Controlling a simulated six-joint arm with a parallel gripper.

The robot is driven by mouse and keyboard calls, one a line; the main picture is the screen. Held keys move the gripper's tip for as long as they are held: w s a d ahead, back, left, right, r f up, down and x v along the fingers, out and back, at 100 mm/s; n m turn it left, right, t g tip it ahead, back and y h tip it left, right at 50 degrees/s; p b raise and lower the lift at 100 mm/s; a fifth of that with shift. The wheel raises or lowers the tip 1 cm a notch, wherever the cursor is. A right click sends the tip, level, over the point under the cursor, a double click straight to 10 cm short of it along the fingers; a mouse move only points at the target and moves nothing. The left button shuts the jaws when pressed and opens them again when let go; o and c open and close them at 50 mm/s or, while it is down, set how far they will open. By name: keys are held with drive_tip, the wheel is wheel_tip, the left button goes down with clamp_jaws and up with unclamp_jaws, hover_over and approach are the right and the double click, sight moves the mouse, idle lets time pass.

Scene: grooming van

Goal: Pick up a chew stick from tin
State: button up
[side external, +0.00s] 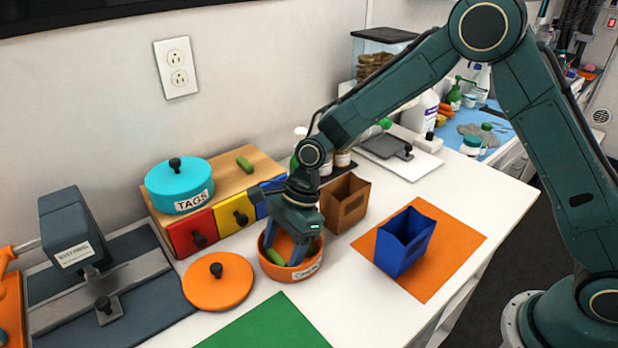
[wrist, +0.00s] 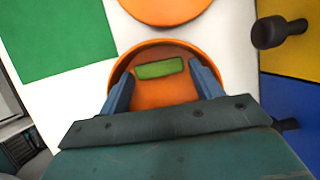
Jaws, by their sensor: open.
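The round orange tin (side external: 304,271), with a white label on its front, stands open on the white table. A green chew stick (side external: 273,258) lies inside it; it also shows in the wrist view (wrist: 160,69), lying across the tin floor. My gripper (side external: 286,248) points down into the tin with its blue fingers spread and nothing held. In the wrist view my gripper (wrist: 162,80) has one finger on each side of the stick, with gaps at both ends. A bit of green also shows by the right finger in the side view; I cannot tell what it is.
The orange lid (side external: 218,281) lies left of the tin. A wooden drawer box (side external: 226,167) behind carries a teal TAGS tin (side external: 179,186) and another green stick (side external: 244,163). A brown bin (side external: 345,203) stands close right; a blue bin (side external: 404,243) sits on an orange mat (side external: 452,240).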

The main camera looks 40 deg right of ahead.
idle(0.3)
drive_tip(key=c, duration=0.7)
drive_tip(key=shift+c, duration=0.2)
wheel_tip(320, 180, up, 20)
idle(0.5)
idle(0.4)
